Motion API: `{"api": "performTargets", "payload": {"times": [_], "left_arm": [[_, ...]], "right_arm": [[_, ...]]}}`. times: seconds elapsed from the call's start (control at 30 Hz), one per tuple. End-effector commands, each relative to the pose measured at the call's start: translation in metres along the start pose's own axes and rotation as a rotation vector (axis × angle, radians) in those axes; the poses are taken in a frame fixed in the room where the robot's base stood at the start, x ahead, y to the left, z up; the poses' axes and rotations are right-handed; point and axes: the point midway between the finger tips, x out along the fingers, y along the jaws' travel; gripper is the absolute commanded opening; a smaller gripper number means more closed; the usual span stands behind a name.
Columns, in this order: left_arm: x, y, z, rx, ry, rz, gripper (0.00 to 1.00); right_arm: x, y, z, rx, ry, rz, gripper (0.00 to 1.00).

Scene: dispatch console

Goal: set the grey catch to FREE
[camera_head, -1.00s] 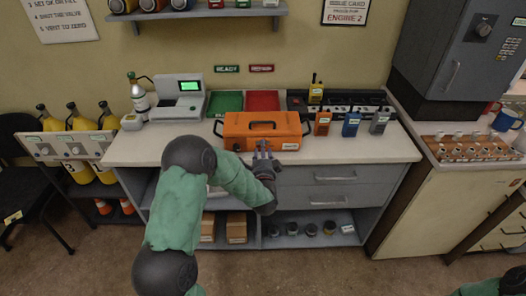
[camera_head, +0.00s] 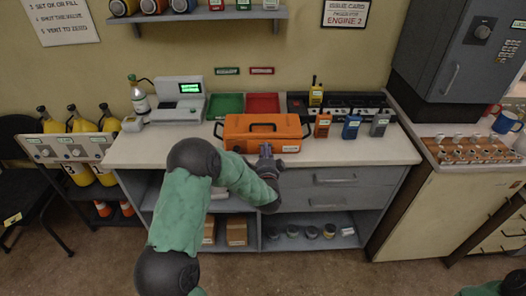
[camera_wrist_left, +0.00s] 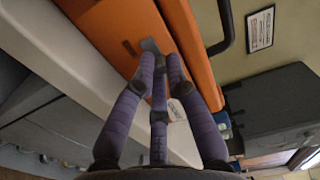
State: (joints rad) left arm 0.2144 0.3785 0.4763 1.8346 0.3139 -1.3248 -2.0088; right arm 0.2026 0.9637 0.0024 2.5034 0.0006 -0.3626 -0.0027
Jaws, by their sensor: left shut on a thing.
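An orange case (camera_head: 240,137) with a dark top handle sits on the worktop near its front edge. The grey catch (camera_wrist_left: 150,45) is a small flat tab on the case's orange front, visible in the left wrist view. My left gripper (camera_head: 265,152) is at the case's front, with its fingers shut on the catch; the fingers also show in the left wrist view (camera_wrist_left: 158,66). In the head view the gripper hides the catch. A white label on the case is too small to read.
Green (camera_head: 226,104) and red (camera_head: 263,102) trays lie behind the case. Radios (camera_head: 351,127) stand to its right, and a grey unit with a screen (camera_head: 178,109) is to its left. Drawers (camera_head: 335,178) are below. The worktop's front right is clear.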

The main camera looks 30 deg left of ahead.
Motion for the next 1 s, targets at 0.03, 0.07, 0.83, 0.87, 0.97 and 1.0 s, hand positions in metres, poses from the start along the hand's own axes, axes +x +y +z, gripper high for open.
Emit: {"api": "performTargets", "payload": {"times": [0.03, 0.07, 0.83, 0.87, 0.97, 1.0], "left_arm": [[-0.002, 0.004, -0.01, 0.002, 0.007, 0.009, 0.0], [-0.002, 0.004, -0.013, 0.002, 0.006, 0.01, 0.0], [-0.003, 0.003, -0.017, 0.002, 0.004, 0.007, 0.43], [-0.005, 0.003, -0.017, 0.002, 0.004, 0.007, 0.43], [-0.014, 0.003, -0.017, 0.002, 0.004, 0.007, 0.43], [-0.02, 0.002, -0.017, 0.002, 0.004, 0.006, 0.43]], "right_arm": [[-0.001, 0.0, 0.0, 0.0, 0.0, 0.0, 0.38], [-0.002, -0.001, 0.0, 0.0, 0.0, 0.0, 0.38], [-0.001, -0.001, 0.0, 0.0, 0.0, 0.0, 0.38], [-0.001, -0.001, 0.0, 0.0, 0.0, 0.0, 0.38], [-0.002, -0.001, 0.0, 0.0, 0.0, 0.0, 0.38], [-0.002, -0.001, 0.0, 0.0, 0.0, 0.0, 0.38]]}}
